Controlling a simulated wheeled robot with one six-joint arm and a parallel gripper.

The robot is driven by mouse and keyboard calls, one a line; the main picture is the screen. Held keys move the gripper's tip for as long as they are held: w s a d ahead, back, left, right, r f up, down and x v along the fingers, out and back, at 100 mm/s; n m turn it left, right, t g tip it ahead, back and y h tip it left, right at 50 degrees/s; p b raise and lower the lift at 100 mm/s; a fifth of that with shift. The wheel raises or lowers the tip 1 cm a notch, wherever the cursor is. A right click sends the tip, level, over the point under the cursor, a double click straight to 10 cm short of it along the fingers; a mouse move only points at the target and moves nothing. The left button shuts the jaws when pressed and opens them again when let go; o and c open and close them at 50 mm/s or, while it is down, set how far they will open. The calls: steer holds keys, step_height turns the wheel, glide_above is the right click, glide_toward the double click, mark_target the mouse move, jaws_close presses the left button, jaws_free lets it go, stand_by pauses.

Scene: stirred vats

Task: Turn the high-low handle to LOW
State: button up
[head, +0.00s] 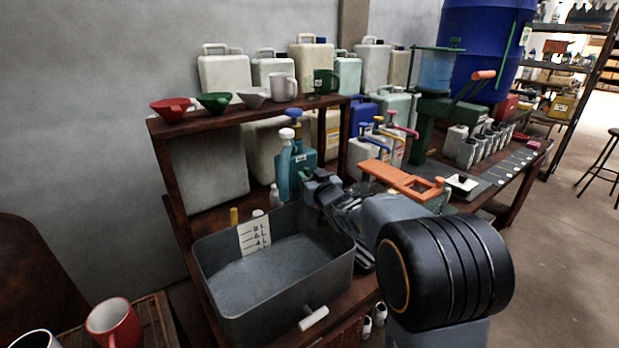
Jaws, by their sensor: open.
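No HIGH or LOW marking is legible, so I cannot tell for certain which handle is the high-low one. A white bar handle (313,318) sticks out from the front of the grey vat (213,297), at its lower right. An orange-gripped lever (484,75) slants up from a green machine at the back right. My gripper (318,180) is open beyond the vat's right rear side, below the blue-capped teal jug (300,160). It is apart from both handles. Its fingertips are small and partly hidden by my wrist.
A shelf (240,115) with funnels, mugs and canisters stands behind. An orange flat piece (396,179) lies beyond my arm. A red mug (112,322) stands at front left. Open floor (570,240) is at right.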

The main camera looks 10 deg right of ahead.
steer(key=shift+w, duration=0.25)
jaws_close()
stand_by(0.3)
